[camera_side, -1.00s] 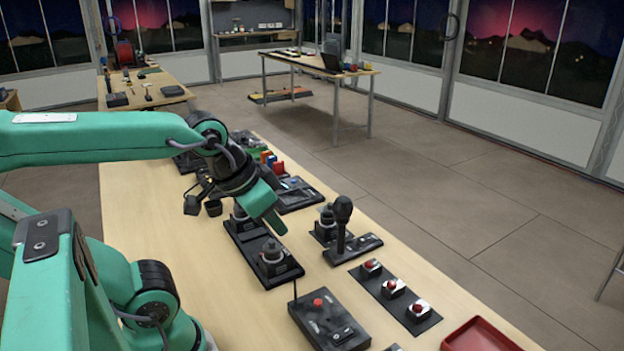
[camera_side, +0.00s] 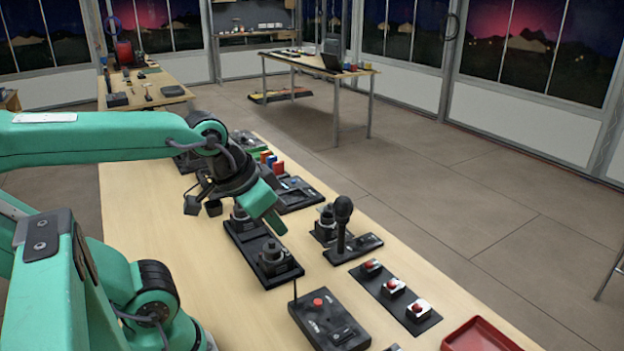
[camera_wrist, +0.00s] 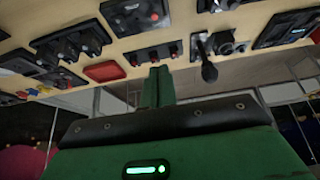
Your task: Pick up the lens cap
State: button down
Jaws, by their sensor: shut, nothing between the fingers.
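My gripper (camera_side: 274,222) is angled down over the long wooden table in the side view. Its green fingers are together and hold nothing; the shut fingers (camera_wrist: 160,75) also show in the wrist view. In the side view the tips appear close to a black panel with two round black knobbed units (camera_side: 271,259); I cannot tell whether they touch it. I cannot pick out the lens cap in either view. It may be hidden or too small to tell among the dark items.
A black microphone-like stick (camera_side: 342,220), a strip with red buttons (camera_side: 408,309), a black box with a red button (camera_side: 332,326) and a red tray (camera_side: 478,336) stand along the table. Bare wooden tabletop (camera_side: 225,290) lies left of the panel.

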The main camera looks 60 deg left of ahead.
jog(key=c, duration=1.3)
grip_release()
jog(key=shift+w+r, duration=0.1)
